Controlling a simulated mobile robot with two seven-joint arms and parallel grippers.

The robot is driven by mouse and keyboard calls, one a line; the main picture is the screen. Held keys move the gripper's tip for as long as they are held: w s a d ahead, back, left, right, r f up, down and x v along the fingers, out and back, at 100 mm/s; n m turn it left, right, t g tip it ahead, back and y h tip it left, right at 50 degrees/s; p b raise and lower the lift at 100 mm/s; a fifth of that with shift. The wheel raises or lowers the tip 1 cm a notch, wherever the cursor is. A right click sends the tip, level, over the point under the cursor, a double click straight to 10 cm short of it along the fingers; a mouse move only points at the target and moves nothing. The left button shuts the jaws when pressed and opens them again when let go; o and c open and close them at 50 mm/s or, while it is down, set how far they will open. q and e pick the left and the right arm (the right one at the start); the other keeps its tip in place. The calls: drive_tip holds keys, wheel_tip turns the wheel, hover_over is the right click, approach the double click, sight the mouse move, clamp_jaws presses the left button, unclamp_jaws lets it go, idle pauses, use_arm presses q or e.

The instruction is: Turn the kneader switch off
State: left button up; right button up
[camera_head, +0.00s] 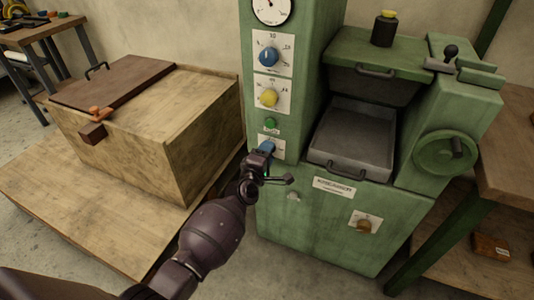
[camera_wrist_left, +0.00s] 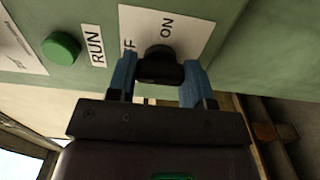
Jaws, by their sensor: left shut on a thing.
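The kneader switch is a black knob (camera_wrist_left: 159,60) on a white plate (camera_wrist_left: 190,30) marked ON, with a partly covered OFF label, in the left wrist view. My left gripper (camera_wrist_left: 158,75) is shut on this knob, with one blue finger on each side. In the head view my left gripper (camera_head: 267,150) is at the lower part of the green machine's (camera_head: 305,235) narrow control column and hides the knob. Which label the knob points to cannot be told. My right gripper is not in view.
A green RUN button (camera_wrist_left: 61,47) is beside the switch plate. A grey tray (camera_head: 352,140) and handwheel (camera_head: 446,158) are right. A wooden box (camera_head: 190,140) stands left.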

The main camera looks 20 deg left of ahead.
use_arm(q)
drive_tip(key=o, duration=0.9)
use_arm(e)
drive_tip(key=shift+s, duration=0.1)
use_arm(q)
drive_tip(key=shift+s+a+p, duration=0.15)
drive_tip(key=shift+s+p, duration=1)
drive_tip(key=shift+s, duration=4.3)
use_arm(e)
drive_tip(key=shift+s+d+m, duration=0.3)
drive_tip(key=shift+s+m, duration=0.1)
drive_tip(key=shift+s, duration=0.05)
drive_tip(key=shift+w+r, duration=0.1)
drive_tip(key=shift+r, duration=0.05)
